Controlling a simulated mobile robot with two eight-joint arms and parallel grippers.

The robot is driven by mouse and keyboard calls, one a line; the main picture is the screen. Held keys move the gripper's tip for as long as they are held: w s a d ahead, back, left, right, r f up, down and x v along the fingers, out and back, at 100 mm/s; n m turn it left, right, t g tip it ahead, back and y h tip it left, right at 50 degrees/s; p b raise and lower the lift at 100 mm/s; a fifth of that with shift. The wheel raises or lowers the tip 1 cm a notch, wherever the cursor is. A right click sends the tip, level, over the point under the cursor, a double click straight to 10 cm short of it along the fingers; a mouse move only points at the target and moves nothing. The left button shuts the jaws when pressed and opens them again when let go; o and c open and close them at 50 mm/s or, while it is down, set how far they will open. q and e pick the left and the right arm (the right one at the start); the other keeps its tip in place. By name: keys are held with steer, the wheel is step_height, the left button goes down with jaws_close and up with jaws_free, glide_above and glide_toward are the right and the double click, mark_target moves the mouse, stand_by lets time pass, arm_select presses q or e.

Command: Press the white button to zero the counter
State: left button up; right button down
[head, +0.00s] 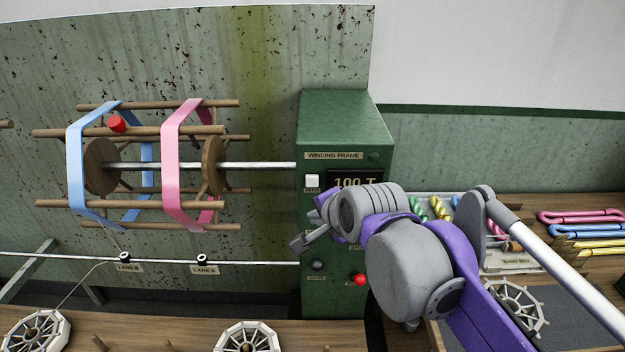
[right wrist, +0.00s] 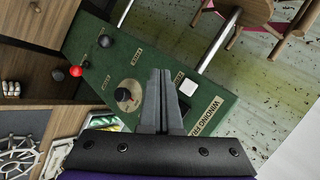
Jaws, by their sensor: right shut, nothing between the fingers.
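My right gripper (head: 298,244) is in front of the box, below the white button in the head view. In the right wrist view its fingers (right wrist: 160,72) are shut and empty. There the white button (right wrist: 187,87) shows just to the right of the fingertips, and I cannot tell the gap in depth. My left gripper is not in view.
A red button (head: 360,280) and a dark knob (head: 317,264) sit lower on the box. A reel with blue and pink bands (head: 182,170) stands left on a metal shaft. White spoked wheels (head: 248,338) and coloured skeins (head: 580,216) lie on the benches.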

mark_target(312, 181)
steer(key=shift+s, duration=0.1)
steer(key=shift+w, duration=4.5)
steer(key=shift+s, duration=0.1)
steer(key=shift+w, duration=0.2)
steer(key=shift+w, duration=0.3)
